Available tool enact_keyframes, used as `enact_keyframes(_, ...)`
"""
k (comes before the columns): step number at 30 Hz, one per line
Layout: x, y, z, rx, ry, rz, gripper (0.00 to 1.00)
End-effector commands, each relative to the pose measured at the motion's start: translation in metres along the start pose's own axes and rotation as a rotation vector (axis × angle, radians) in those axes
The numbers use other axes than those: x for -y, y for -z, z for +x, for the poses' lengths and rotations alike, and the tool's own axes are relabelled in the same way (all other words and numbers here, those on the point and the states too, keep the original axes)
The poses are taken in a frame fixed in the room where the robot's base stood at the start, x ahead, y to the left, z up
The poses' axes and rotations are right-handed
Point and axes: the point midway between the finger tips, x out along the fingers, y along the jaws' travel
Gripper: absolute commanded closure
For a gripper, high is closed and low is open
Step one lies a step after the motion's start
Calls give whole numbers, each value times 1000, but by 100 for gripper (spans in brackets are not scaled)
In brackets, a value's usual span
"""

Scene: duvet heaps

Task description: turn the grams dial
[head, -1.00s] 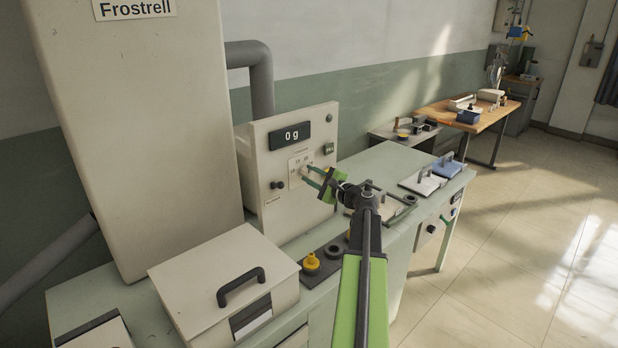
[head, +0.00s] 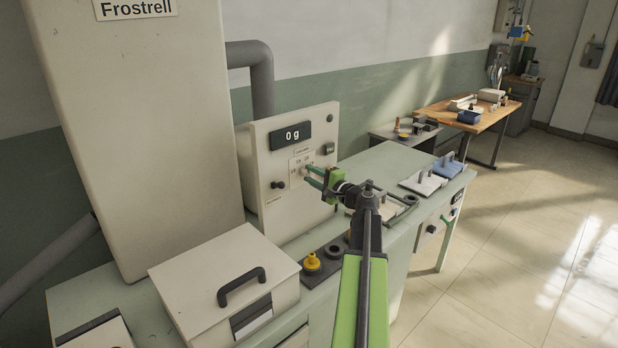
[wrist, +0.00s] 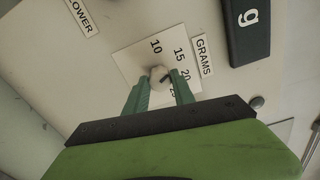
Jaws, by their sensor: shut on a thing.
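The grams dial is a small pale knob (wrist: 159,74) on a white scale plate (wrist: 140,60) marked 10, 15, 20 and 25, beside a GRAMS label (wrist: 203,56). A dark mark shows on the knob's right side, toward the 15 and 20 side; the exact reading is unclear. My gripper (wrist: 160,83) is shut on the knob, one green finger on each side. In the head view my gripper (head: 308,177) reaches the front of the pale control box (head: 262,140), and its fingers partly hide the dial. The box's display (head: 291,136) reads 0 g.
A dark knob (head: 278,185) sits left of the dial, and a small square switch (head: 329,149) to its upper right. A handled box (head: 225,280) and a yellow knob-like piece (head: 312,262) stand in front. Open floor lies at right.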

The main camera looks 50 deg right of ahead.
Motion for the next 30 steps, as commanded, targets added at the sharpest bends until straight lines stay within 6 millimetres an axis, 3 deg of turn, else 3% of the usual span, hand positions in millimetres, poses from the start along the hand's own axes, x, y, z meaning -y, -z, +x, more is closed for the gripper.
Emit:
enact_keyframes(6,2,1,1,-3,6,5,100)
enact_keyframes(7,2,1,1,-3,6,5,66)
enact_keyframes(11,2,1,0,-3,4,4,49)
enact_keyframes(22,1,1,-6,-3,2,3,48)
enact_keyframes(26,0,0,-30,-4,2,3,48)
enact_keyframes(30,0,0,-70,-7,3,3,48)
